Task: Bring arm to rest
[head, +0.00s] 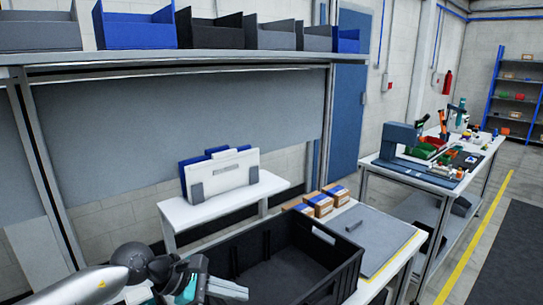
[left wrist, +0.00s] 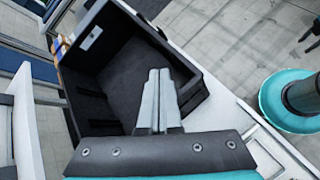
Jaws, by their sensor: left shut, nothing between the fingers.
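My left arm comes in at the lower left of the head view. Its gripper (head: 198,291) is low in the picture, beside the near left end of a black crate (head: 345,281). In the left wrist view the two grey fingers (left wrist: 159,74) are together with nothing between them, and they overlap the view of the crate (left wrist: 84,104). The part of the crate's inside that shows looks empty. My right gripper is in neither view.
The crate stands on a table with a grey mat (head: 385,229) and several small cardboard boxes (head: 312,206). A white side table (head: 265,190) holds white and blue panels (head: 222,180). A shelf (head: 180,57) with bins runs above. Floor shows at right.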

